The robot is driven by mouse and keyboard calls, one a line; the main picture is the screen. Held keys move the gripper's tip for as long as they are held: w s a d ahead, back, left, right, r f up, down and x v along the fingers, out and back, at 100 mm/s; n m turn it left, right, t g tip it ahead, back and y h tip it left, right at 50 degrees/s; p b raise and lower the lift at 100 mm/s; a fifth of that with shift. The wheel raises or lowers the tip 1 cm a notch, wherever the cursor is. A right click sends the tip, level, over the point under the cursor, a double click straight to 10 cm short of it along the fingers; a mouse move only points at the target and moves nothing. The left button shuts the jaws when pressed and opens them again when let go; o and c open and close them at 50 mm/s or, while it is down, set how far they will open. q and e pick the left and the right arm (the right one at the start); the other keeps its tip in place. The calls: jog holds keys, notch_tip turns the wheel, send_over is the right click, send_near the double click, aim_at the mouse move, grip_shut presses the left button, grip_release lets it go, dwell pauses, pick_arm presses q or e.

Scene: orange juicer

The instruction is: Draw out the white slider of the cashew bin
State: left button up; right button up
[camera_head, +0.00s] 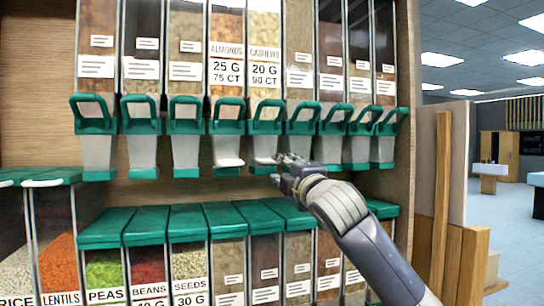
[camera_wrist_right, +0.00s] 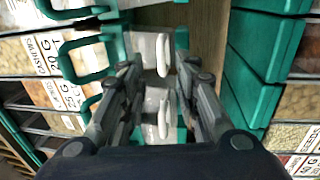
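The cashew bin (camera_head: 264,78) is in the upper row, with a green handle frame and a pale chute. Its white slider (camera_head: 264,160) is at the chute's lower end, partly hard to see beside my gripper. In the right wrist view the cashew slider (camera_wrist_right: 164,54) is a white lip beyond the fingertips, lined up with the gap between them. My right gripper (camera_head: 287,168) is just right of the chute's bottom; in the wrist view its two fingers (camera_wrist_right: 158,70) are apart with nothing clearly held. Contact cannot be told. My left gripper is in neither view.
The almond bin (camera_head: 227,80) stands left of it, with a similar white slider (camera_head: 229,162). Green-lidded lower bins (camera_head: 228,216) lie beneath, close below the gripper. More handled dispensers flank both sides. A wooden side panel (camera_head: 412,110) bounds the shelf at right.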

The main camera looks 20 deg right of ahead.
aim_at(273, 162)
jog(key=w+p, duration=0.1)
jog(key=w, duration=0.1)
jog(key=w+p, duration=0.1)
jog(key=w, duration=0.1)
jog(key=w+r+p, duration=0.1)
jog(key=w, duration=0.2)
jog(key=shift+a+r, duration=0.1)
jog(key=shift+a, duration=0.15)
jog(key=shift+w+p, duration=0.5)
jog(key=shift+w, duration=0.1)
jog(key=shift+w, duration=0.1)
grip_shut()
